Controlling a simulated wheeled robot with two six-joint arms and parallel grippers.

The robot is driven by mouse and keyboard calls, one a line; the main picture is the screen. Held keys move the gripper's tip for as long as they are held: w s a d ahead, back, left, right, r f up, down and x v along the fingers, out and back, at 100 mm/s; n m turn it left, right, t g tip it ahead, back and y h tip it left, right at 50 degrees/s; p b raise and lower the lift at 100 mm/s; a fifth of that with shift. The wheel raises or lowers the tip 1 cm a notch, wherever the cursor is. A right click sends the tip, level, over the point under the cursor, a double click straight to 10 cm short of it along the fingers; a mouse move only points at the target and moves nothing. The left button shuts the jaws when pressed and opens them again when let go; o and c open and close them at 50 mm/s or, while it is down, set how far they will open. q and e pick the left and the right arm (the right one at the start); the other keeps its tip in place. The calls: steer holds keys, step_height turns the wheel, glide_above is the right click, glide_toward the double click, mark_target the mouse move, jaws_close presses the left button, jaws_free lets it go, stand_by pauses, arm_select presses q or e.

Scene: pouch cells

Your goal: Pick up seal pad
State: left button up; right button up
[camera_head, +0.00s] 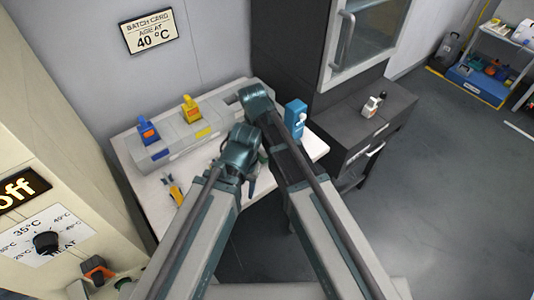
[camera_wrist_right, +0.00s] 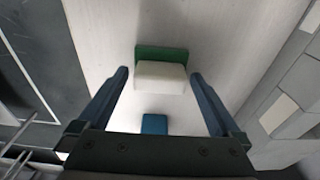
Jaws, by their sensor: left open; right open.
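A block with a cream front and a green back edge (camera_wrist_right: 161,75), which looks like the seal pad, lies on the pale tabletop in the right wrist view. My right gripper (camera_wrist_right: 159,80) is open, one finger on either side of the block with gaps visible; I cannot tell its height above it. In the head view the block is hidden behind my arms, and the right gripper's fingertips are not clear. My left gripper (camera_head: 252,183) is open and empty, low near the table's front edge.
A grey rack (camera_head: 190,130) on the white table (camera_head: 150,185) carries a blue clamp (camera_head: 147,130) and a yellow clamp (camera_head: 191,108). A yellow-handled tool (camera_head: 175,190) lies at left. A blue bottle-like object (camera_head: 295,115) stands at right. A small blue piece (camera_wrist_right: 154,123) sits near my right palm.

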steer(key=shift+r, duration=0.1)
steer(key=shift+c, duration=0.2)
steer(key=c, duration=1.3)
arm_select(q)
steer(key=shift+r, duration=0.15)
arm_select(e)
steer(key=shift+o, duration=0.2)
